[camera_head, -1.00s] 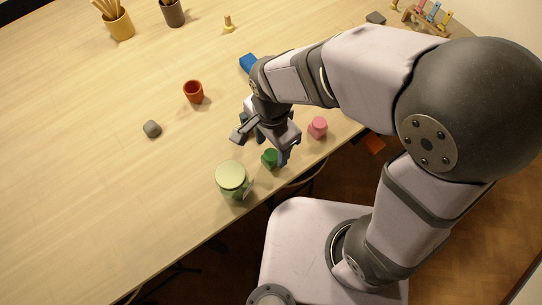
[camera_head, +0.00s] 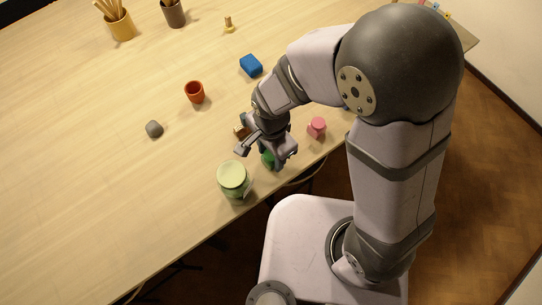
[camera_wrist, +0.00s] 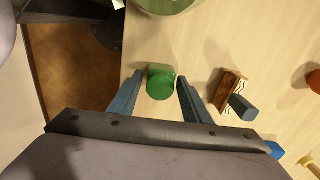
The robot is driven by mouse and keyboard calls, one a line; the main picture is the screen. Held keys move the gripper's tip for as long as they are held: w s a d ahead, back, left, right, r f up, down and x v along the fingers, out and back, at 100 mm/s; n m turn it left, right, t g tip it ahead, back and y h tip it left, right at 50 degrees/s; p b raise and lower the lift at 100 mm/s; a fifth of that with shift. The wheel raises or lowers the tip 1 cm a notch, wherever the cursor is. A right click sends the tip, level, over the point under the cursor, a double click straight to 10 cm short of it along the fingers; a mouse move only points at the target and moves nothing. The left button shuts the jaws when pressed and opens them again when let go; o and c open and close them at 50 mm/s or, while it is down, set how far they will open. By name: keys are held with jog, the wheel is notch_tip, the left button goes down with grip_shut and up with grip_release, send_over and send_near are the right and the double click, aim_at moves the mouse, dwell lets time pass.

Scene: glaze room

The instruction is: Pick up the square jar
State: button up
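A small dark-green jar (camera_head: 267,158) stands near the table's front edge, partly hidden by my gripper. In the wrist view the green jar (camera_wrist: 160,82) has a rounded, slightly angular outline; I cannot tell for sure that its body is square. My gripper (camera_head: 270,154) is over it, pointing down. In the wrist view my gripper (camera_wrist: 159,79) is open, with one blue-grey finger on each side of the green jar and gaps visible on both sides. A pink jar (camera_head: 316,126) with a blocky body stands to the right.
A wooden block with white wavy marks (camera_wrist: 229,92) and a grey-blue piece (camera_wrist: 243,108) lie to the right in the wrist view. An orange cup (camera_head: 195,92), blue block (camera_head: 251,65) and grey stone (camera_head: 154,129) are farther off.

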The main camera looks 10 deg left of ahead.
jog(key=c, duration=0.9)
jog(key=shift+w+a+r, duration=0.1)
jog(key=shift+r, duration=0.7)
notch_tip(320, 180, up, 8)
jog(key=shift+r+b, duration=0.25)
jog(key=shift+b, duration=0.5)
